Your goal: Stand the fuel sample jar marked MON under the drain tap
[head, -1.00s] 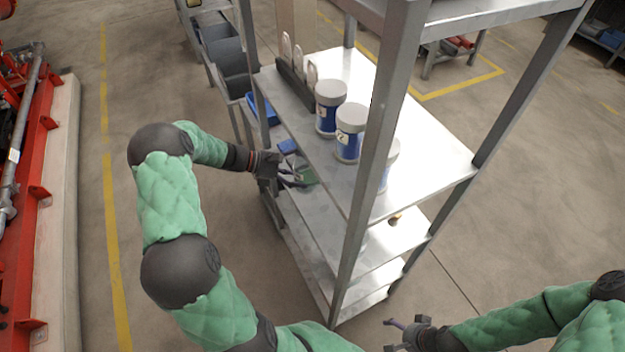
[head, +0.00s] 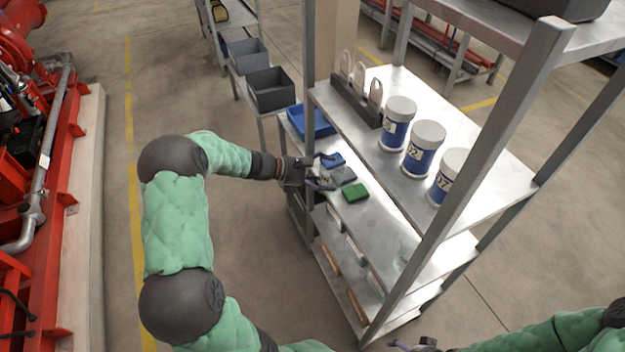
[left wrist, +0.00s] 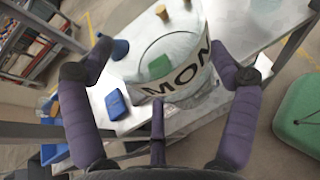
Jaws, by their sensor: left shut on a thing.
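The clear fuel sample jar (left wrist: 165,50) has a white band lettered MON (left wrist: 185,84). It fills the space between my left gripper's purple fingers (left wrist: 158,62) in the left wrist view, and they are shut on it. In the head view my left gripper (head: 322,173) is at the left side of the grey shelf rack, over a middle shelf (head: 385,225). The jar is hard to make out there. My right gripper (head: 415,346) is cut off at the bottom edge, so its jaws cannot be judged. I cannot make out the drain tap.
White-lidded blue jars (head: 424,148) stand on the shelf above. A rack upright (head: 470,190) rises in front. Red pump machinery (head: 30,170) stands left, with open floor between.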

